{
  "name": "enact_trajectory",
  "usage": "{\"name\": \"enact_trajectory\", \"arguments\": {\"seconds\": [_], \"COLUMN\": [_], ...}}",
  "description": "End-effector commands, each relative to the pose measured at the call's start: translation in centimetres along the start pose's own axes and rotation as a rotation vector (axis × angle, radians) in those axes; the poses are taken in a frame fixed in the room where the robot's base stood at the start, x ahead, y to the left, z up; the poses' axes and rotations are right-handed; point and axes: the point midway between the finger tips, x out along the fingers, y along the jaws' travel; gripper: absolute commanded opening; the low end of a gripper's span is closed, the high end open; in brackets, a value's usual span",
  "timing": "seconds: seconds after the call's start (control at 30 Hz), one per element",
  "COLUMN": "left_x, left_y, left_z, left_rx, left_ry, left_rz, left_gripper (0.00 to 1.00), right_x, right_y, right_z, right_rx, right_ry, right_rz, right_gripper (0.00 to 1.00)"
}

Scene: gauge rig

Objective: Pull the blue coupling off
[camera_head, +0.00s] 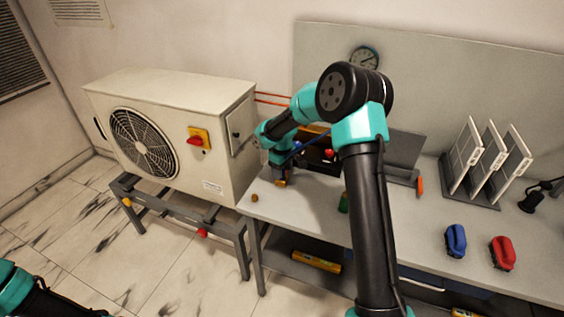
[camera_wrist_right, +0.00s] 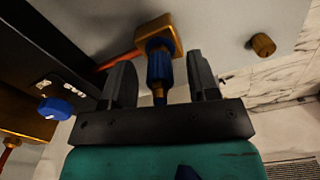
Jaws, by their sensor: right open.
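In the right wrist view the blue coupling (camera_wrist_right: 159,64) sits on a brass fitting (camera_wrist_right: 166,32) at the end of an orange-red hose. The two dark fingers of my right gripper (camera_wrist_right: 161,78) stand on either side of the coupling, open, with a gap on both sides. In the head view my right gripper (camera_head: 281,180) is low over the bench's left end, beside the white fan unit; the coupling is hard to make out there. My left arm shows only at the bottom left corner; its gripper is out of the picture.
A loose brass cap (camera_head: 254,197) lies close by on the bench. A dark panel with a blue knob (camera_wrist_right: 54,108) and a red knob (camera_head: 329,154) stands behind. The fan unit (camera_head: 218,165) is close left. Blue (camera_head: 455,240) and red (camera_head: 502,252) items lie right.

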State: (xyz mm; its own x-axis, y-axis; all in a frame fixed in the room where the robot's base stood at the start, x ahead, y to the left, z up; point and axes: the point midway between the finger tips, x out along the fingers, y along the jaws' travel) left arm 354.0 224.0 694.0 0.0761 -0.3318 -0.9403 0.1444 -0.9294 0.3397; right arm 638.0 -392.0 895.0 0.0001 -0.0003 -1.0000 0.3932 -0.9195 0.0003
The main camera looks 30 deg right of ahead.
Motion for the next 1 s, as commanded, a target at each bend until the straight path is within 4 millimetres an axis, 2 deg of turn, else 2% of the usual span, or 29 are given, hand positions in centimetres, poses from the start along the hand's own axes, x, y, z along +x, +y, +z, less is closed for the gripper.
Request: {"name": "enact_trajectory", "arguments": {"seconds": [0.37,0.97,1.0], "left_x": [0.0,0.0,0.0], "left_y": [0.0,0.0,0.0], "left_z": [0.0,0.0,0.0], "left_rx": [0.0,0.0,0.0], "left_ry": [0.0,0.0,0.0], "left_rz": [0.0,0.0,0.0], "left_gripper": [0.43,0.43,0.43], "right_x": [0.67,0.64,0.64], "right_y": [-0.01,0.0,0.0], "right_z": [0.01,0.0,0.0], "right_rx": [0.0,0.0,0.0], "right_ry": [0.0,0.0,0.0], "right_rz": [0.0,0.0,0.0], "right_gripper": [0.54,0.0,0.21]}}
